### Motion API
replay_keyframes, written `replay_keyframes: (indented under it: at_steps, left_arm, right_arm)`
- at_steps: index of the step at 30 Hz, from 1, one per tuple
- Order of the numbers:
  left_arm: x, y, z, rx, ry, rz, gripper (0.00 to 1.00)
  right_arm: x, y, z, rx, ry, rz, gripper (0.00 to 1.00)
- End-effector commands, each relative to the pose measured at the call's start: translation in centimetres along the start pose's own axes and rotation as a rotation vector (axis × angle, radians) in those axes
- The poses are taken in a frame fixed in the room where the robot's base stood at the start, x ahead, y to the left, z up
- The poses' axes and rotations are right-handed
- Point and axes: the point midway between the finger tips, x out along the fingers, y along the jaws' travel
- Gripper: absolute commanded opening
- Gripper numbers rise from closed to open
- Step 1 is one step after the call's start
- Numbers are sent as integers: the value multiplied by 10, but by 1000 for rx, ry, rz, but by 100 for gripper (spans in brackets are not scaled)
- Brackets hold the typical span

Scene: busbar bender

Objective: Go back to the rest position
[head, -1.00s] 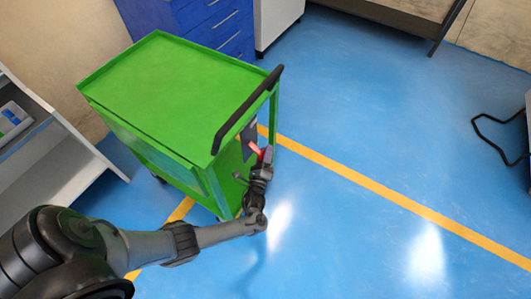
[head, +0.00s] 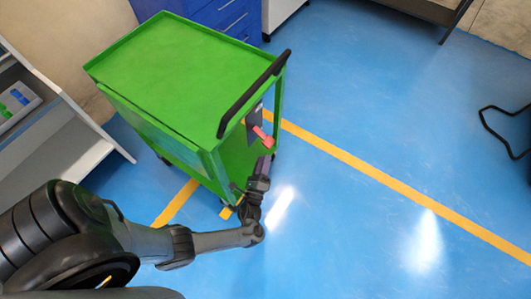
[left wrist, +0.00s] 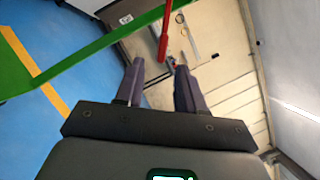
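My left gripper (head: 265,163) is just below a red handle (head: 263,137) on the end of the green cart (head: 185,75). In the left wrist view my left gripper (left wrist: 159,68) has its two dark fingers apart, with nothing held between them. The red handle (left wrist: 165,30) shows there beyond the fingertips, apart from them. A dark plate (head: 253,122) sits behind the handle on the cart. My right gripper is in neither view.
The cart's black push bar (head: 254,92) is above my left gripper. A grey shelf unit (head: 85,155) stands at the left, blue drawers (head: 225,17) behind the cart. The blue floor (head: 370,110) to the right is clear, crossed by a yellow line (head: 400,201).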

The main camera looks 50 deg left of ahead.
Motion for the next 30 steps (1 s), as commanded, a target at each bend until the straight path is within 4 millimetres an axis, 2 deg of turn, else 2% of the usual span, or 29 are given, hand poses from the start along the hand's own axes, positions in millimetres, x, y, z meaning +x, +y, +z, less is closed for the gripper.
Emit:
replay_keyframes:
  at_steps: [19,23,26,30]
  left_arm:
    - [-11,2,1,5,4,5,38]
    - [-28,14,8,27,25,28,38]
    - [-51,30,24,55,41,61,38]
    - [-67,28,50,-21,36,107,38]
  right_arm:
    - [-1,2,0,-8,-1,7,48]
    - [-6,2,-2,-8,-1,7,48]
    - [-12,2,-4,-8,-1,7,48]
    - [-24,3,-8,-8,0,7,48]
